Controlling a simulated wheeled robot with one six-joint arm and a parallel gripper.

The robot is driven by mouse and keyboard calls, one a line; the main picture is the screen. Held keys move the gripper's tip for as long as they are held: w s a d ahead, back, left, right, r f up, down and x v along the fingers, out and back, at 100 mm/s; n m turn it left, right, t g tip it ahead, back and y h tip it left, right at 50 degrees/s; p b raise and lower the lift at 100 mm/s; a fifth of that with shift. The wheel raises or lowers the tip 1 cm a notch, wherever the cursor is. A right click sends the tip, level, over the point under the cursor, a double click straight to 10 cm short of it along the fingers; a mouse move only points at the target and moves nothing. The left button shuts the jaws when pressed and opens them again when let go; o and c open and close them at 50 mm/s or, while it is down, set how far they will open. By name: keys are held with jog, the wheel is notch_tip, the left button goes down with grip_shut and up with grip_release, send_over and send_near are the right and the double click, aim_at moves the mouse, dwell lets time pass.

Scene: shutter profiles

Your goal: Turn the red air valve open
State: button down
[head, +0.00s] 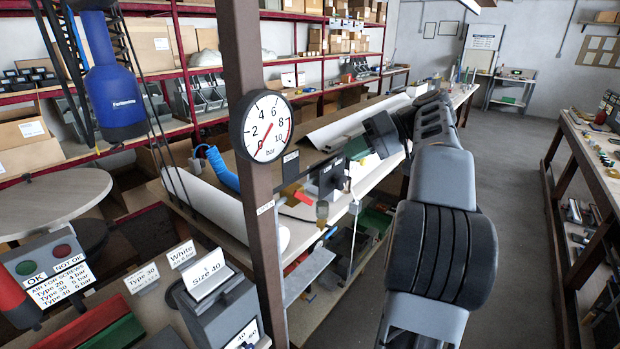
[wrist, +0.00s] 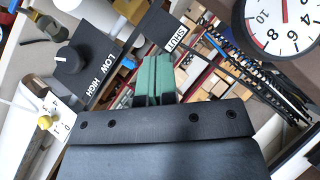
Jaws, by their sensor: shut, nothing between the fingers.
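My gripper (wrist: 157,75) is shut and empty, its green fingertips together in the wrist view. In the head view the green tips (head: 356,149) show at the end of my arm, right of the post. A small red handle (head: 291,190), which looks like the air valve, sits left of and below my gripper, apart from it. The valve cannot be made out clearly in the wrist view. A label reading SHUT (wrist: 176,38) lies just beyond my fingertips there. The round gauge (head: 267,126) on the post has its red needle near 0; it also shows in the wrist view (wrist: 284,22).
A brown post (head: 254,210) stands left of the valve. A dark control box (head: 325,176) sits beside the valve; its LOW/HIGH knob (wrist: 68,60) shows in the wrist view. A blue tool (head: 114,95) hangs at upper left. The aisle floor (head: 520,200) at right is clear.

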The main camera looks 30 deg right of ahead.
aim_at(298, 196)
jog(key=s+f+p+x, duration=0.1)
jog(key=s+x, duration=0.1)
jog(key=x, duration=1)
jog(key=shift+s+a+f, duration=0.15)
jog(key=shift+s+a, duration=0.05)
jog(key=shift+s, duration=0.05)
jog(key=shift+f, duration=0.1)
